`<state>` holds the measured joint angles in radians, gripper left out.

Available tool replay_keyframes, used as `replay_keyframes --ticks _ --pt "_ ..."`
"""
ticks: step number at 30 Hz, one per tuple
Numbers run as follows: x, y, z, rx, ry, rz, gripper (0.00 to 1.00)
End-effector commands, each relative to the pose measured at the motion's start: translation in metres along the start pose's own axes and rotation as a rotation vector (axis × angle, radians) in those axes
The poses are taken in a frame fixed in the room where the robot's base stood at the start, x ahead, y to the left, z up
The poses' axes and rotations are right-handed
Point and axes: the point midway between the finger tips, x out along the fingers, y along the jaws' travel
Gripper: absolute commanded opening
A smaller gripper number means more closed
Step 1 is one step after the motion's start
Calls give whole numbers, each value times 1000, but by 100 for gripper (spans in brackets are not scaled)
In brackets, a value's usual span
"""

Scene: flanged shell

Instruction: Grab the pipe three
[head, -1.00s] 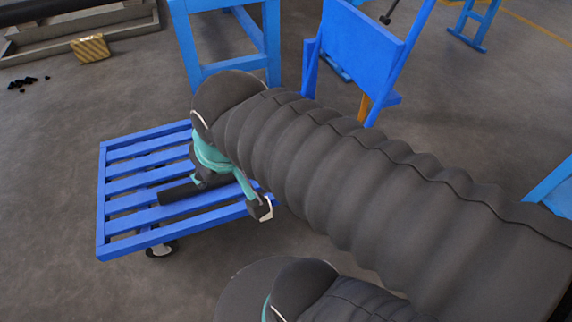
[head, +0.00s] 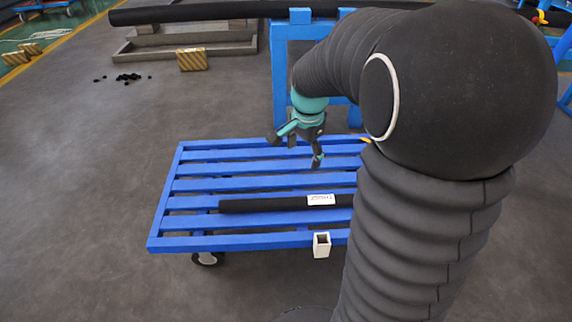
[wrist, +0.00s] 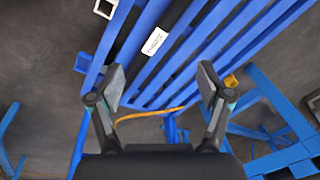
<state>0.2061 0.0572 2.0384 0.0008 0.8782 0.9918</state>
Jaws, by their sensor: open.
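A black pipe (head: 265,204) with a white printed label (head: 321,200) lies across the slats of a blue cart (head: 165,225) in the head view. Its right end is hidden behind my arm. The label also shows in the wrist view (wrist: 155,40), above and between the fingers. My gripper (head: 297,150) is open and empty above the slats, behind the pipe in the picture and apart from it. In the wrist view my gripper's fingers (wrist: 162,80) are spread wide with nothing between them.
A white square socket (head: 321,245) sits on the cart's front edge. A blue stand (head: 282,75) is behind the cart. A yellow striped block (head: 192,60) and small black bits (head: 130,77) lie on the floor. The floor left of the cart is clear.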

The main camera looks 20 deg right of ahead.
Motion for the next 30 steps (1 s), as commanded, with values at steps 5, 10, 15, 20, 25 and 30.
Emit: replay_keyframes --ticks 5,10,15,20,25,30 --pt "74 -15 -37 265 -30 74 78" --pt "132 -20 -64 480 -42 130 78" --pt "167 -21 -79 609 -45 165 78" --pt "183 -20 -83 652 -46 176 78" --pt "210 -15 -80 653 -46 179 78" --pt "239 -10 -76 652 -46 178 78"
